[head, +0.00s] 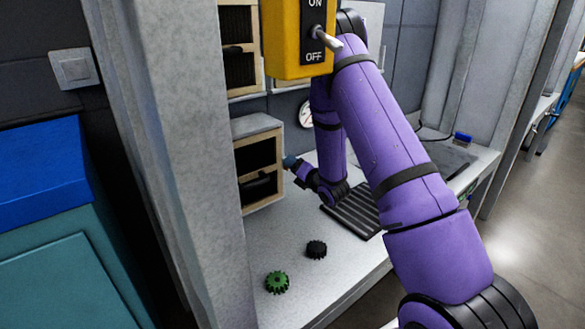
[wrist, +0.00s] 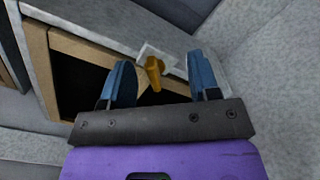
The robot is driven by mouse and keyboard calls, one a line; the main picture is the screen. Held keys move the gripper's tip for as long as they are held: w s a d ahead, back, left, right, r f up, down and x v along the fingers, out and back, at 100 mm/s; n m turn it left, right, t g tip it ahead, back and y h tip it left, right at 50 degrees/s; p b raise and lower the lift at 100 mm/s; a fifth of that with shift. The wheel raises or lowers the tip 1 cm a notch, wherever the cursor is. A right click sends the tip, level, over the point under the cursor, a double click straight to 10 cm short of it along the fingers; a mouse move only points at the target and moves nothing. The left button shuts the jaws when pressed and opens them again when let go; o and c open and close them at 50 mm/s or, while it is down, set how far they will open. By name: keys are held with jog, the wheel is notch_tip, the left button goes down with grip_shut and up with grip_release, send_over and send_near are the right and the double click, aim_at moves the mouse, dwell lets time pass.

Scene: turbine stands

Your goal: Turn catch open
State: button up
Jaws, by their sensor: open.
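The catch (wrist: 154,72) is a small orange-yellow lever on a white plate at the edge of a wood-framed cabinet (wrist: 68,45) in the wrist view. My gripper (wrist: 160,62) is open, with one blue finger on each side of the catch. Both fingers look apart from it, and nothing is held. In the head view my gripper (head: 290,162) is at the right side of the small grey-topped cabinet (head: 257,126). The catch cannot be made out there.
A green gear (head: 277,282) and a black gear (head: 316,249) lie on the grey bench (head: 345,272). A dark ribbed mat (head: 357,209) lies beneath my arm. A yellow ON/OFF switch box (head: 283,40) hangs above. A grey pillar (head: 165,130) stands left of the bench.

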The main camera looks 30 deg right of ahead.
jog(key=shift+a+f, duration=0.1)
jog(key=shift+a, duration=0.3)
jog(key=shift+s+d, duration=0.2)
jog(key=shift+s, duration=0.95)
jog(key=shift+s+d, duration=0.15)
jog(key=shift+s, duration=0.95)
